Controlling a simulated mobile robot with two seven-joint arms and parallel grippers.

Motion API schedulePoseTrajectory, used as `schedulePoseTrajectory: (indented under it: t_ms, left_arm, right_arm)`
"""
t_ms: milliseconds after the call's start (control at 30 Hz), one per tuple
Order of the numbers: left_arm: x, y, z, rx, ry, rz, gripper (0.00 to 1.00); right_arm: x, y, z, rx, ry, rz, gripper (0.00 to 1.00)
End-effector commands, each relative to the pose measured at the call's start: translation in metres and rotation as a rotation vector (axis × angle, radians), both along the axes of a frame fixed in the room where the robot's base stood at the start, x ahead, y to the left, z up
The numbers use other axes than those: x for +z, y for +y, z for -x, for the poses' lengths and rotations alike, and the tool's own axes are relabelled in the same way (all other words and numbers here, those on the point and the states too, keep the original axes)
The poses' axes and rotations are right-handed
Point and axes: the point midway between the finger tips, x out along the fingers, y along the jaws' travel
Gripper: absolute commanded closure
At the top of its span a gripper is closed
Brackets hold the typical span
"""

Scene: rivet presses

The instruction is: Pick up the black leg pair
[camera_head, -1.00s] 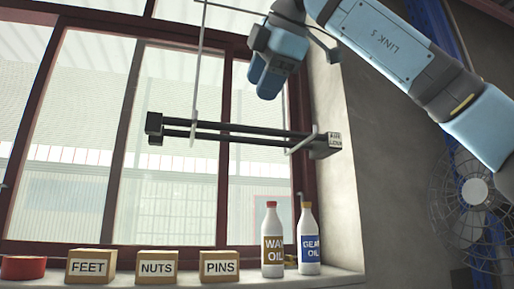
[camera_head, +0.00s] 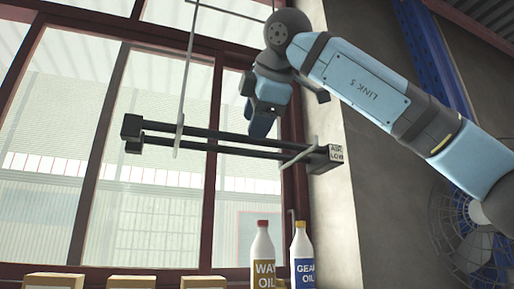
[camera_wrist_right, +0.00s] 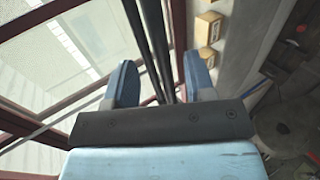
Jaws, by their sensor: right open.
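The black leg pair (camera_head: 215,140) is two long parallel dark bars with end blocks and a small white label at the right end. It hangs roughly level on thin grey hooks (camera_head: 300,157) in front of the window. My right gripper (camera_head: 262,122) reaches down from above, near the right half of the bars. In the right wrist view, the bars (camera_wrist_right: 150,40) run between the two blue fingers of this gripper (camera_wrist_right: 160,68), which stand apart on either side. I cannot tell whether a finger touches a bar. My left gripper is not in view.
A brown-labelled oil bottle (camera_head: 263,258) and a blue-labelled oil bottle (camera_head: 302,258) stand below the leg pair, beside small boxes (camera_head: 130,282). A fan (camera_head: 465,240) is at the right by the wall. A thin hanger rod (camera_head: 187,70) rises left of my right gripper.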

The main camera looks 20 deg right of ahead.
Motion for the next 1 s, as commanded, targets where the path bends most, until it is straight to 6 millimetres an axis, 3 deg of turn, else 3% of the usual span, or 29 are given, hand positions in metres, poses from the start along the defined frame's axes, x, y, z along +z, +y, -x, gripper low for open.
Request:
schedulePoseTrajectory:
  t_ms: [300,567,800,1000]
  left_arm:
    - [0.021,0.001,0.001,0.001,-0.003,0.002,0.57]
    - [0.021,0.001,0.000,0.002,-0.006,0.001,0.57]
    - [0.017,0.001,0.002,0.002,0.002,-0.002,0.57]
    - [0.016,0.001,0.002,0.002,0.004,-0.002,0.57]
  right_arm:
    - [-0.020,0.005,-0.037,-0.001,0.003,0.001,0.50]
    - [-0.025,0.005,-0.042,0.000,0.001,0.000,0.50]
    - [-0.025,0.005,-0.042,0.000,0.002,0.000,1.00]
    - [-0.025,0.005,-0.042,0.000,0.001,0.000,1.00]
